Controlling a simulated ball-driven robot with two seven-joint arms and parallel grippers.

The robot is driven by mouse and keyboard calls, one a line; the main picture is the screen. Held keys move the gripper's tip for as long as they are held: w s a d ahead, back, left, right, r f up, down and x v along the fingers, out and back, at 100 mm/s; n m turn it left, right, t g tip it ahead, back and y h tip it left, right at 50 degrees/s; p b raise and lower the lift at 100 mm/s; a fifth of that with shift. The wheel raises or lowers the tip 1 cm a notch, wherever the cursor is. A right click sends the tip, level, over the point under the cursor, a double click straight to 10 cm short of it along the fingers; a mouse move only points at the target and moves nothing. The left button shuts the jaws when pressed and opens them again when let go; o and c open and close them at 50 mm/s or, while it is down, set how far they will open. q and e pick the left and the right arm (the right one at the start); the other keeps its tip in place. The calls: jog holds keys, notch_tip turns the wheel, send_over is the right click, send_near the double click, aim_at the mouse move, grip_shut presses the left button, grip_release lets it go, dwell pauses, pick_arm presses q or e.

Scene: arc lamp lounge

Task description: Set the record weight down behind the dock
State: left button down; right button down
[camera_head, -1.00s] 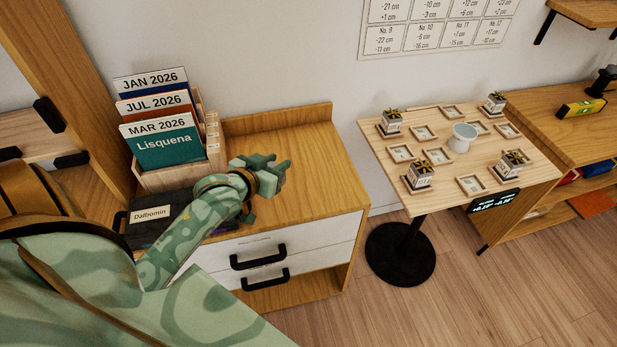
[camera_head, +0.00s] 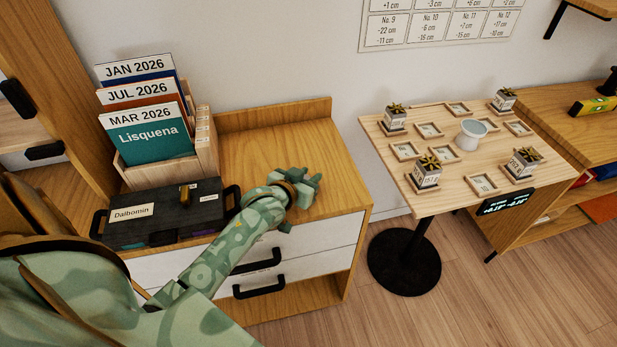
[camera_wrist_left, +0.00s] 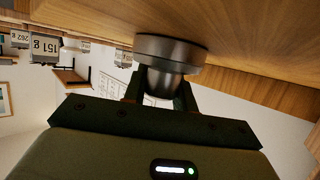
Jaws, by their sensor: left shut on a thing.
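The record weight (camera_wrist_left: 170,48) is a dark grey metal piece with a wide disc and a narrower knob. In the left wrist view, which looks upside down, my left gripper (camera_wrist_left: 161,88) is shut on the knob. The disc is at or very near the wooden cabinet top (camera_wrist_left: 235,27); I cannot tell whether it touches. In the head view my left gripper (camera_head: 305,187) is over the front right part of the cabinet top (camera_head: 265,150) and hides the weight. I cannot identify anything as the dock. My right gripper is not in view.
A dark case (camera_head: 160,225) labelled Dalbomin lies left of my gripper, with a wooden record crate (camera_head: 205,140) behind it. The cabinet has a raised back edge (camera_head: 275,114); the top before it is clear. A small table (camera_head: 440,115) with several weights stands right.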

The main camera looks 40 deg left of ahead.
pick_arm(q)
jog(key=c, duration=1.1)
grip_release()
